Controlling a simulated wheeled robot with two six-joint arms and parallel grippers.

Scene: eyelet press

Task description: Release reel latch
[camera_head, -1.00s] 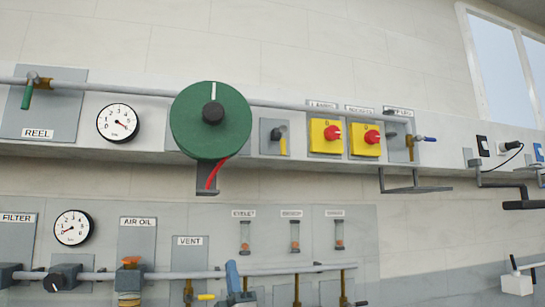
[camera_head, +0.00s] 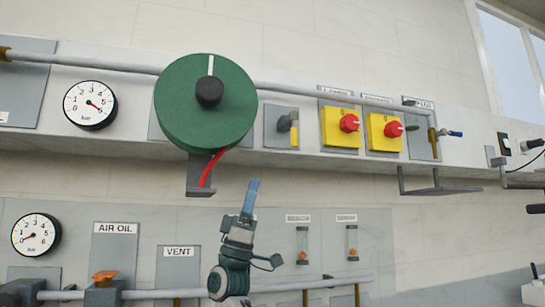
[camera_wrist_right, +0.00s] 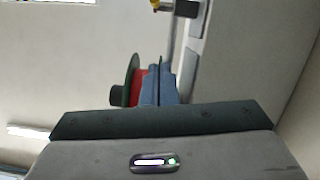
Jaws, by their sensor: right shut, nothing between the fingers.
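A round green reel (camera_head: 205,105) with a black hub (camera_head: 209,92) and a white line up to its rim is mounted on the wall ledge. A red strip (camera_head: 210,169) hangs from its underside at a dark bracket (camera_head: 199,188). Right of the reel, a grey plate holds a small lever with a yellow handle (camera_head: 294,137), pointing down. I cannot tell which part is the latch. My right gripper (camera_head: 252,186) is shut and empty, below and right of the reel, pointing up. Its blue fingers (camera_wrist_right: 158,85) hide part of the reel (camera_wrist_right: 130,78) and red strip in the wrist view. My left gripper is out of view.
A long pipe (camera_head: 320,93) runs along the ledge. Two yellow boxes with red knobs (camera_head: 349,123) and a blue-handled valve (camera_head: 453,133) stand to the right. A grey shelf bracket (camera_head: 430,190) juts out below. Lower panels hold a gauge (camera_head: 36,235) and more pipes.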

